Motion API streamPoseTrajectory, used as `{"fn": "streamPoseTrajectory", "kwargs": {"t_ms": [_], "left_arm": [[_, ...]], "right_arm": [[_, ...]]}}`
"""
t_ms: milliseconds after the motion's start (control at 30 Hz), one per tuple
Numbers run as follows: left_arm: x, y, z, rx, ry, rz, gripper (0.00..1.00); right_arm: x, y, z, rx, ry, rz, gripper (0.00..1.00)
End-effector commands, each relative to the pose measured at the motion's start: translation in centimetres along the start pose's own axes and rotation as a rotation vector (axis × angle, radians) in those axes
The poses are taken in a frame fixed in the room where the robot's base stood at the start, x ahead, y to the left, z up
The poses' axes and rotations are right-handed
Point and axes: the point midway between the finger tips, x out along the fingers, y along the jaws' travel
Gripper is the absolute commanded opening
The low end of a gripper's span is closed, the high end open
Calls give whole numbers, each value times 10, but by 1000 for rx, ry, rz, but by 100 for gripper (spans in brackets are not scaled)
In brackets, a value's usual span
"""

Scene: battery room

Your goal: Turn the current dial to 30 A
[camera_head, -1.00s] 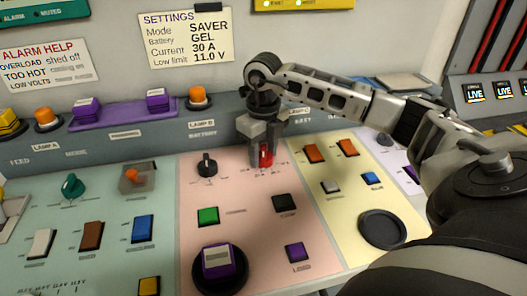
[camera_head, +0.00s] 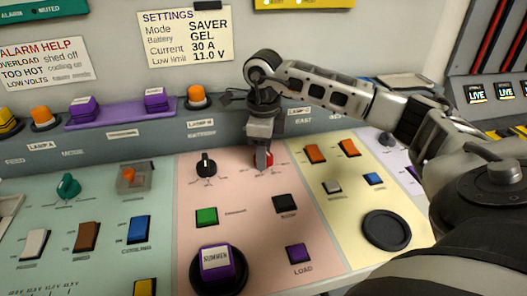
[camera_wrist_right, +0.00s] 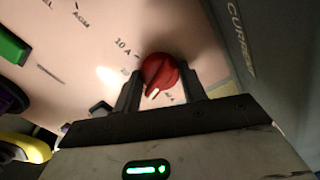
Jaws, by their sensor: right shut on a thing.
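The red current dial (camera_head: 264,158) sits at the top of the pink panel, partly hidden behind my right gripper (camera_head: 262,160). In the right wrist view the red dial (camera_wrist_right: 159,75) is between the two fingers of my right gripper (camera_wrist_right: 160,88), which is shut on it. The dial's white pointer line points down and slightly left in that view. A "10 A" mark shows at its upper left; the other marks are partly hidden or unreadable. The settings note (camera_head: 186,36) on the wall reads Current 30 A. My left gripper is not in view.
A black dial (camera_head: 206,165) is left of the red one. Green (camera_head: 206,216), black (camera_head: 286,203) and purple LOAD (camera_head: 299,253) buttons lie below it. Orange switches (camera_head: 315,153) are on the yellow panel to the right. A grey ledge with purple and orange pieces runs behind.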

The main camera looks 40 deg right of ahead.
Motion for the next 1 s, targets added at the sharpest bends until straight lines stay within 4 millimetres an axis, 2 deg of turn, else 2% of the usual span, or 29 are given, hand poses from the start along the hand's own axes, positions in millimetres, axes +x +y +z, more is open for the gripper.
{"fn": "streamPoseTrajectory", "kwargs": {"t_ms": [467,500,567,600,867,1000], "left_arm": [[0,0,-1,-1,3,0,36],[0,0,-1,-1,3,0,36],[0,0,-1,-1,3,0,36],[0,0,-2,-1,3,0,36],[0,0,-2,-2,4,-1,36],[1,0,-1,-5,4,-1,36]], "right_arm": [[-2,-1,0,-17,-4,-2,19],[-2,-1,0,-17,-4,-2,44],[-2,-1,0,-17,-4,-2,61],[-2,-1,0,-17,-4,-2,64],[-1,0,0,-17,-2,-1,64],[-12,-1,1,-17,-5,-3,64]]}}
